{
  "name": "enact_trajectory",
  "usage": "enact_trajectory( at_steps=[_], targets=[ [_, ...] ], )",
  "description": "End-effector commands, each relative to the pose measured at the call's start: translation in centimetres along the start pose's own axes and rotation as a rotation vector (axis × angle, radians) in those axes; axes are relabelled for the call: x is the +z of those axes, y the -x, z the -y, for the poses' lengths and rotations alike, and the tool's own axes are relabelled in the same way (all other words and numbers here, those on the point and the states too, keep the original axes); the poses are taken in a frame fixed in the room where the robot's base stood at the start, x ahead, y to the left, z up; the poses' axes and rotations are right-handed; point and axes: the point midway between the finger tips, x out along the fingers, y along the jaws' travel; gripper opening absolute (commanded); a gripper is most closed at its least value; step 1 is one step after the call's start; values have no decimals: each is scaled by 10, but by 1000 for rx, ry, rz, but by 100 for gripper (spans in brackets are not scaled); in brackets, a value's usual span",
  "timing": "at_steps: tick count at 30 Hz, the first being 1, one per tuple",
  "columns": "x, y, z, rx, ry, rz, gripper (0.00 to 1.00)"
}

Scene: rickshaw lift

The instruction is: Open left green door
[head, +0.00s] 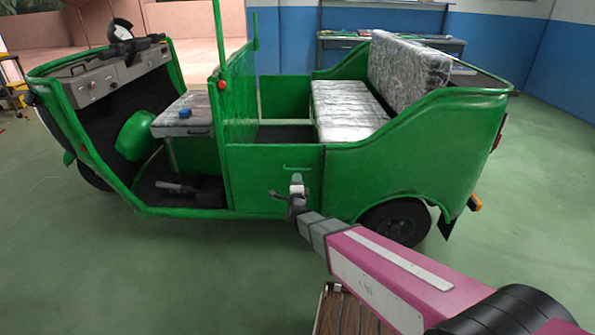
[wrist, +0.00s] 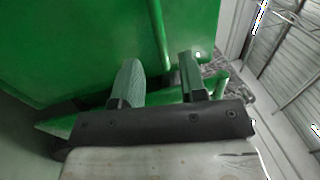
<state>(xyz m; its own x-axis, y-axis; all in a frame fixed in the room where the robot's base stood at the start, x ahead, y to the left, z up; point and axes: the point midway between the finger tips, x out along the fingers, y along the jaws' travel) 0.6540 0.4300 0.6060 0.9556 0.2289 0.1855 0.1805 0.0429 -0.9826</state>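The green door (head: 262,188) is the low side panel of the green rickshaw, below the rear passenger space. It looks closed, in line with the body. A thin green handle (head: 297,168) runs across its upper part. My gripper (head: 290,196) is in front of the door, just below the handle in the picture. In the wrist view my gripper (wrist: 160,80) has its two fingers apart, with nothing clearly held between them. A large green panel (wrist: 75,45) fills the left of that view. A narrow green strip shows beyond the fingers; I cannot tell if it is the handle.
The rickshaw's rear wheel (head: 398,222) and curved rear side lie to the right of the door. A silver rear seat (head: 345,108) is behind it. A brown slatted wooden object (head: 345,312) is on the floor below my arm. Green floor (head: 180,275) is clear at front left.

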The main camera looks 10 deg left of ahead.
Motion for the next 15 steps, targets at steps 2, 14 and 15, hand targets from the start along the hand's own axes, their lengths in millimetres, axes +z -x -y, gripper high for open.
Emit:
enact_trajectory(
  at_steps=[2, 14, 15],
  targets=[
    [1, -17, -2, 0, 0, 0, 39],
    [0, -73, -1, 1, 1, 1, 39],
    [0, -75, -1, 1, 1, 1, 39]
  ],
)
